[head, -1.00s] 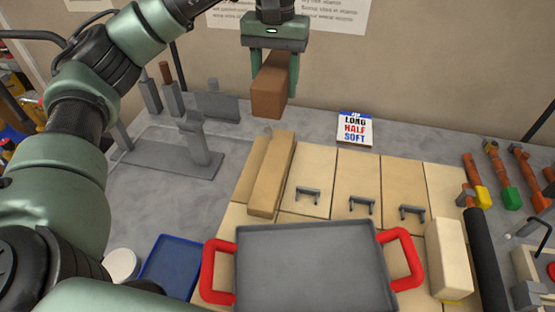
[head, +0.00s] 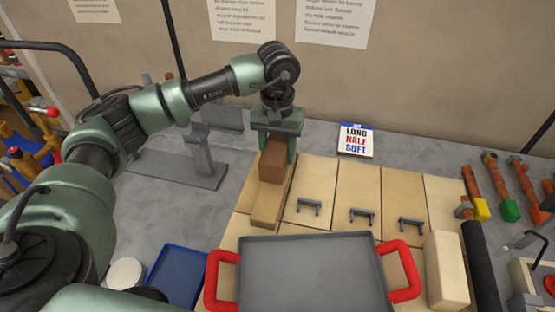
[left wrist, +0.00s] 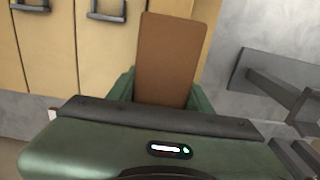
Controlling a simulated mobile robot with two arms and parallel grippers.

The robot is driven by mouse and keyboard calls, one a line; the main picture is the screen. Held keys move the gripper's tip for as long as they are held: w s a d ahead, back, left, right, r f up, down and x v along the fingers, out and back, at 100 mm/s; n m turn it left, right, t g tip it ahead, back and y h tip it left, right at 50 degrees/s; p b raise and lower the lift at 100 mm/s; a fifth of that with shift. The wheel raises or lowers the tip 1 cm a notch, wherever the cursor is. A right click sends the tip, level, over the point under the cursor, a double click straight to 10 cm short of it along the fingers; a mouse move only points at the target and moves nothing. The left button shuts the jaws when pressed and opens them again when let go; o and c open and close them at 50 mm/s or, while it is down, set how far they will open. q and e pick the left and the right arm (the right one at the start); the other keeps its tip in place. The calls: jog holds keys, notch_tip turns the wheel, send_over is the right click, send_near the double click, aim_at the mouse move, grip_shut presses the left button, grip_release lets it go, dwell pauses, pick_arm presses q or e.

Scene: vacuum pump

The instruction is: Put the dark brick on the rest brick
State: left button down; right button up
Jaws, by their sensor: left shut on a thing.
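The dark brick (head: 273,168) is a brown block held in my left gripper (head: 275,150), which is shut on it. It also shows between the fingers in the left wrist view (left wrist: 172,62). The rest brick, seemingly the long light-tan block (head: 267,208), lies on the tan boards. In the head view the dark brick overlaps the far part of the tan block. I cannot tell whether the two touch. My right gripper is not in view.
A grey tray with red handles (head: 314,275) stands in front. A blue tray (head: 177,275) lies at left. A grey metal stand (head: 203,158) is left of the gripper. A "LONG HALF SOFT" box (head: 356,141) lies at the back. Several small grey handles sit on the boards.

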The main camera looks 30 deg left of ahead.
pick_arm(q)
notch_tip(320, 180, down, 3)
jog(key=shift+f+p, duration=0.1)
jog(key=shift+p, duration=0.35)
jog(key=shift+f, duration=0.2)
jog(key=shift+f, duration=0.1)
jog(key=c, duration=0.6)
grip_release()
jog(key=shift+s, duration=0.1)
